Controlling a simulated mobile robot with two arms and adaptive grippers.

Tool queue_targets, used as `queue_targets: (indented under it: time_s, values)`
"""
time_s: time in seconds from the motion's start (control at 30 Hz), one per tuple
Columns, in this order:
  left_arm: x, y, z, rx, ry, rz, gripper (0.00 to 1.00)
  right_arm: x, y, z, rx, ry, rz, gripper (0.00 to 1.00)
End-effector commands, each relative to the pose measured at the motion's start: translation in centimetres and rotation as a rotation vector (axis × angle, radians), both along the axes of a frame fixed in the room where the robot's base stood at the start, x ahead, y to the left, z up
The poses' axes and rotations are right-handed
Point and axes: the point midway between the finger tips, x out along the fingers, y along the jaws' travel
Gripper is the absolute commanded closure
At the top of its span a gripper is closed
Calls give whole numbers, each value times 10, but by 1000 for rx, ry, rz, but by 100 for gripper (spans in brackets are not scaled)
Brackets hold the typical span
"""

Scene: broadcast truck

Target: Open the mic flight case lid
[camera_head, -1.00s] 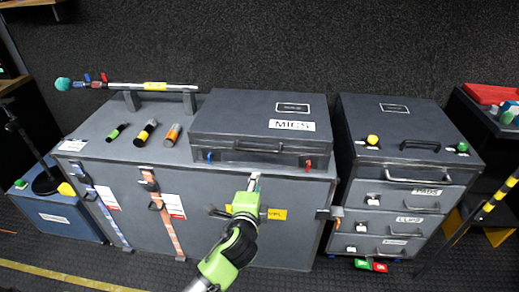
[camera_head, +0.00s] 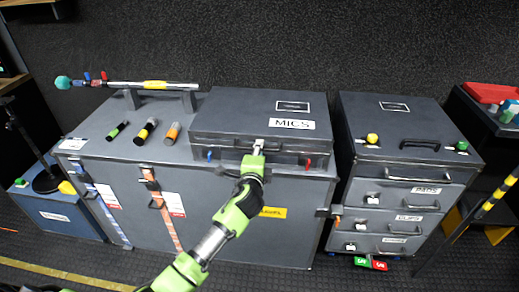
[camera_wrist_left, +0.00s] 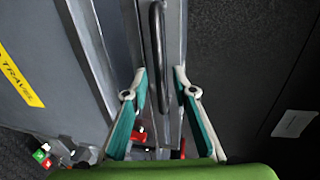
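The mic flight case (camera_head: 222,122), dark grey and labelled MICS, lies on the large trunk with its lid (camera_head: 245,104) down. A blue latch (camera_head: 209,155) and a red latch (camera_head: 308,163) show on its front. My left gripper (camera_head: 258,146) is at the middle of the case front and covers part of the handle there. In the left wrist view, its two fingers (camera_wrist_left: 158,78) are apart, one on each side of the dark handle bar (camera_wrist_left: 157,45), with visible gaps. Whether the fingers touch it deeper in is unclear. My right gripper is in neither view.
The large trunk (camera_head: 110,155) carries a boom pole (camera_head: 180,86) and several microphones (camera_head: 145,131) left of the case. A drawer unit (camera_head: 365,160) stands close on the right. The wall is close behind.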

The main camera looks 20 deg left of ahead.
Motion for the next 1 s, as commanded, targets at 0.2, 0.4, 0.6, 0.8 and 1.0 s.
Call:
queue_targets:
  time_s: [0.2,0.4,0.6,0.8,1.0]
  values:
    - [15,4,-3,-1,0,0,75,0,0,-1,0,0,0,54]
    - [17,4,-4,-1,0,0,75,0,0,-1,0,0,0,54]
    - [17,4,-4,-1,0,0,90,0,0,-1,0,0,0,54]
    - [17,4,-4,-1,1,0,100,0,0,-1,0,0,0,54]
    - [20,4,3,-3,9,-1,100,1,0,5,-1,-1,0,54]
